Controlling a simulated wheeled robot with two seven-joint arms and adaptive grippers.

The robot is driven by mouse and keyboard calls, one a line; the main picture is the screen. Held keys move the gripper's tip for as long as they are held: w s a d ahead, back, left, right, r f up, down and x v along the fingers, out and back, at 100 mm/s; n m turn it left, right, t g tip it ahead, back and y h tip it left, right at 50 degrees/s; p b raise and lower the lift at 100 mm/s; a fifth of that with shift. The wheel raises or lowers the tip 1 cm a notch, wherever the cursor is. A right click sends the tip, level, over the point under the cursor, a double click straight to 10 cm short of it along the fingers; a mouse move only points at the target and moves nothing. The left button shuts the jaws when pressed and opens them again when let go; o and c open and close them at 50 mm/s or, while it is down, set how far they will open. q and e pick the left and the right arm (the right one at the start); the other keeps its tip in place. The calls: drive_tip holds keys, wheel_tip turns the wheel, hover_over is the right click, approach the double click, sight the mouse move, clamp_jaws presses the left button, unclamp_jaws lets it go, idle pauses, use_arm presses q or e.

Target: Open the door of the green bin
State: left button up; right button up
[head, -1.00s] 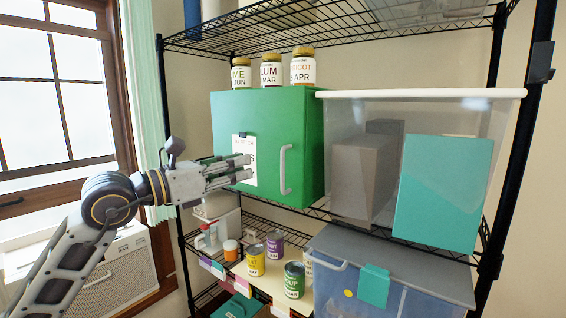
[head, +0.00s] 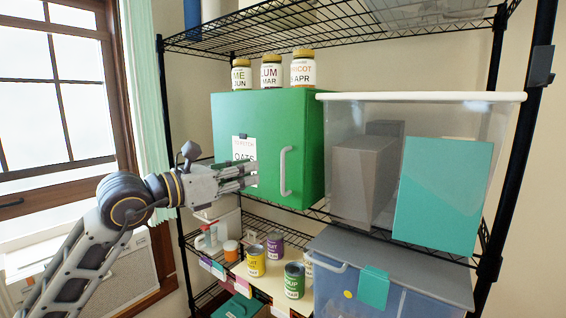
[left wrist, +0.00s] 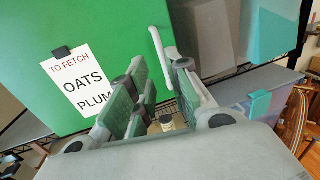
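The green bin (head: 235,115) stands on the shelf with its door shut. The door has a pale upright bar handle (head: 285,171), which also shows in the left wrist view (left wrist: 163,48). A paper note (head: 240,148) reading "TO FETCH OATS PLUM" is clipped to the bin; it also shows in the left wrist view (left wrist: 84,80). My left gripper (head: 254,174) is in front of the bin, left of the handle, covering the note's lower part. In the left wrist view the left gripper (left wrist: 161,92) has its fingers apart with nothing between them. My right gripper is out of view.
Several jars (head: 271,72) stand on top of the bin. A clear tub (head: 335,130) with boxes stands close on its right. Cans (head: 294,280) and a lidded blue tub (head: 385,275) are on the shelf below. A black shelf post (head: 172,150) rises at left.

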use_arm(q)
drive_tip(key=p, duration=0.3)
hover_over(283, 190)
drive_tip(key=a, duration=0.1)
drive_tip(key=shift+w+d+p, duration=0.2)
drive_tip(key=shift+d+p, duration=0.15)
drive_tip(key=shift+w+d, duration=0.15)
clamp_jaws()
